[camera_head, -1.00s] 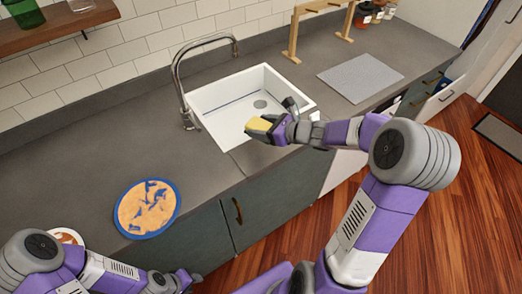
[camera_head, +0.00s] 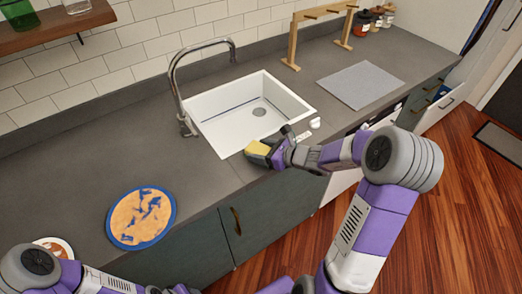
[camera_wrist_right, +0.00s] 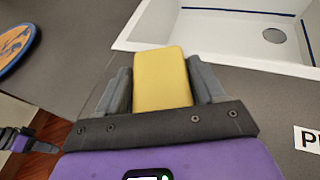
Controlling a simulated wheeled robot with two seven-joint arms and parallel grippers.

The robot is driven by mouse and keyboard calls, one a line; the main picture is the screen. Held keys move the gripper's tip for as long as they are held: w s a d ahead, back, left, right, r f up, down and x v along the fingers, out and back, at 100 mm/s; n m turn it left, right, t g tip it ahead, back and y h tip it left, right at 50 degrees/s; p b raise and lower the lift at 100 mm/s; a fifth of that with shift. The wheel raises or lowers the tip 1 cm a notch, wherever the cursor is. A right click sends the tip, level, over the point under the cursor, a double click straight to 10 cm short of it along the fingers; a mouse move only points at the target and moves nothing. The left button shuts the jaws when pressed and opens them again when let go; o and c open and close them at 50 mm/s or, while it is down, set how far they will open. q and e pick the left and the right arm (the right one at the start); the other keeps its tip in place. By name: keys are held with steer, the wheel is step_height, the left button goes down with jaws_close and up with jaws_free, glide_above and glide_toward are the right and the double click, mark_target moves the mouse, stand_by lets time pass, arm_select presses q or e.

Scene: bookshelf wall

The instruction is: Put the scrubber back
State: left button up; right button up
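The yellow scrubber (camera_head: 258,148) is a block held between the fingers of my right gripper (camera_head: 268,152). In the right wrist view the scrubber (camera_wrist_right: 162,78) sits between both dark fingers (camera_wrist_right: 160,92), which press on its sides. It is over the grey counter just in front of the sink (camera_head: 285,91). Whether it touches the counter is hard to tell. My left gripper (camera_head: 180,290) shows only in part at the bottom edge of the head view, and its fingers are not clear.
A chrome faucet (camera_head: 176,85) stands left of the sink. A small white item (camera_head: 315,123) is by its front right corner. A white label (camera_wrist_right: 307,139) lies right in the wrist view. A blue-rimmed round mat (camera_head: 141,217) and a grey mat (camera_head: 360,80) lie on the counter.

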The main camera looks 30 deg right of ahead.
steer(key=o, duration=0.4)
steer(key=shift+r, duration=0.15)
steer(key=shift+s+d+r+p, duration=0.2)
steer(key=shift+p, duration=0.2)
steer(key=p+v, duration=0.2)
steer(key=v, duration=0.9)
steer(key=shift+s+p, duration=0.2)
steer(key=shift+p, duration=0.1)
